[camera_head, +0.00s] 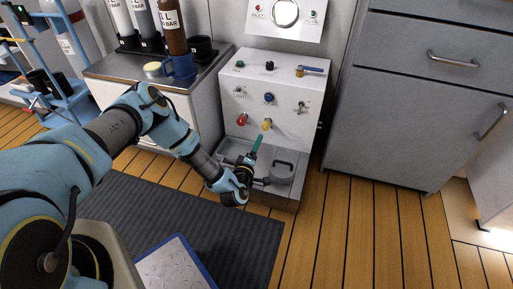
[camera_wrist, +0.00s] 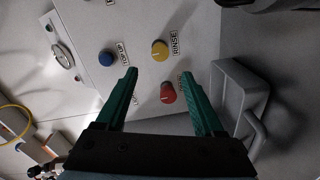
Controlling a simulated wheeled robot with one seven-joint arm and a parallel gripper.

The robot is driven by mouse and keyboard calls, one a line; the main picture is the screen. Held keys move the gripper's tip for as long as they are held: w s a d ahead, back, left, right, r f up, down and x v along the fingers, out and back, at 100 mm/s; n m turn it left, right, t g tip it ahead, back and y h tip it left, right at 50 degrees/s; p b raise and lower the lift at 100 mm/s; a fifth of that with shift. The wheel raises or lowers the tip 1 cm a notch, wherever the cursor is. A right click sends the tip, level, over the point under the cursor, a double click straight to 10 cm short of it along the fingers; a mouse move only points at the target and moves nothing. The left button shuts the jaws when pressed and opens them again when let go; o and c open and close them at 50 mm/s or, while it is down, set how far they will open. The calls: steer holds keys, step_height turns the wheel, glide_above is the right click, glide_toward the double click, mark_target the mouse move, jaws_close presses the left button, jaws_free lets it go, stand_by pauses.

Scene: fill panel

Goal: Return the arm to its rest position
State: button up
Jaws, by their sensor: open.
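My gripper (camera_head: 256,152) is in front of the white fill panel (camera_head: 239,97), near its lower edge and above the grey tray at its foot. In the wrist view my gripper (camera_wrist: 163,92) shows two green fingers, spread apart with nothing between them. A red knob (camera_wrist: 168,93) and a yellow knob (camera_wrist: 159,50) show beyond the fingertips, with a blue knob (camera_wrist: 106,59) to the left. The head view also shows the red knob (camera_head: 242,119) and yellow knob (camera_head: 267,124) close to the fingers. I cannot tell whether a finger touches the panel.
A grey lidded container (camera_head: 282,171) stands on the tray, close to my gripper; it shows at the right in the wrist view (camera_wrist: 238,95). Grey drawers (camera_head: 425,90) stand at right.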

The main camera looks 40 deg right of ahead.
stand_by(0.3)
steer(key=w+a+r+m+g+y, duration=0.2)
steer(key=w+r+m, duration=0.15)
steer(key=w, duration=0.25)
steer(key=w+a+r+m+g+y, duration=0.1)
steer(key=w+a+r+m, duration=0.15)
steer(key=w+r, duration=0.3)
steer(key=w+a+r+m+g+y, duration=0.1)
steer(key=w+a+r+y, duration=0.3)
steer(key=a, duration=0.5)
steer(key=w+a+r+y, duration=0.25)
steer(key=a+r, duration=0.35)
steer(key=a, duration=0.3)
steer(key=s+a+r+g+y, duration=0.1)
steer(key=s+a+r+y, duration=0.1)
steer(key=a+r, duration=0.45)
steer(key=s+a+r+y, duration=0.1)
steer(key=s+a+r, duration=0.15)
steer(key=a, duration=0.75)
steer(key=s+a+r+n+g+y, duration=0.25)
steer(key=s+a+r, duration=0.45)
steer(key=s+a, duration=0.5)
step_height(320, 180, up, 34)
steer(key=p, duration=3.4)
steer(key=shift+d+f+h, duration=0.15)
steer(key=shift+d+h, duration=0.15)
steer(key=shift+d, duration=0.05)
